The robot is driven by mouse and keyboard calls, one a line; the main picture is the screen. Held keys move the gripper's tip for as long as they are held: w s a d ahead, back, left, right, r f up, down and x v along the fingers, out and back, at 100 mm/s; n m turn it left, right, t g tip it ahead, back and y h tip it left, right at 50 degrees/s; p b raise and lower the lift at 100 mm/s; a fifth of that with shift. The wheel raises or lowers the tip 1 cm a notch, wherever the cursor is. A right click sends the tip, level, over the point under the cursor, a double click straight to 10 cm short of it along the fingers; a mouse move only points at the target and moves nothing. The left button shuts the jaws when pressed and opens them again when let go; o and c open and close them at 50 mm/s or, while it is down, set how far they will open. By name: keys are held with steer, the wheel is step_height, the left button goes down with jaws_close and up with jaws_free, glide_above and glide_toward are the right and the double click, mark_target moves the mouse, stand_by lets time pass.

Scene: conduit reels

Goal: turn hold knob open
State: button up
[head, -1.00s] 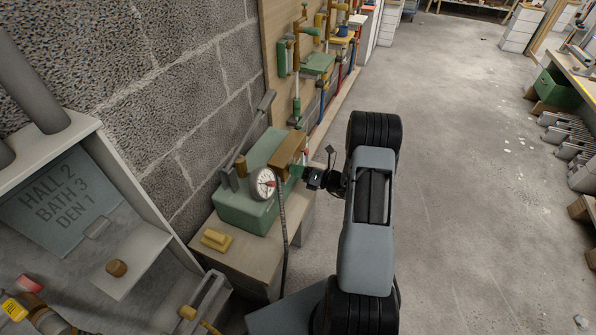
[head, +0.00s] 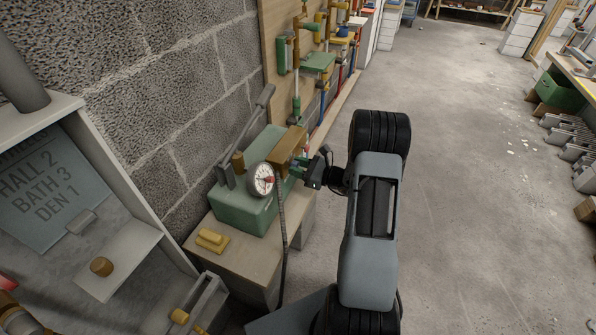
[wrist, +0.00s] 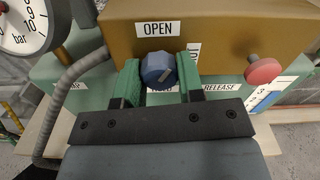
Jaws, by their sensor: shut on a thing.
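The hold knob (wrist: 158,71) is a small blue knob on the front of a brass-brown block (wrist: 230,35), under a white "OPEN" label (wrist: 158,29). My gripper (wrist: 159,82) has its two green fingers on either side of the knob, shut on it. A pale mark shows on the knob's face, but I cannot tell exactly where it points. Another label right of the knob is partly hidden by a finger. In the head view the block (head: 287,149) sits on the green pump body (head: 240,207), with my gripper (head: 303,169) at its right side; the knob is hidden there.
A red knob (wrist: 263,70) sticks out to the right, near a "RELEASE" label (wrist: 221,87). A round gauge (head: 262,180) with a dark hose (head: 282,235) is close on the left. A yellow piece (head: 212,240) lies on the bench.

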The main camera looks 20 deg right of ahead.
steer(key=n+b, duration=0.2)
steer(key=n, duration=0.1)
steer(key=shift+f, duration=0.15)
steer(key=shift+n+b, duration=1.15)
steer(key=shift+n, duration=0.25)
steer(key=shift+r, duration=0.2)
steer(key=o, duration=0.9)
steer(key=p+v, duration=0.2)
steer(key=v, duration=1.1)
steer(key=shift+s+d, duration=0.25)
steer(key=shift+d, duration=0.05)
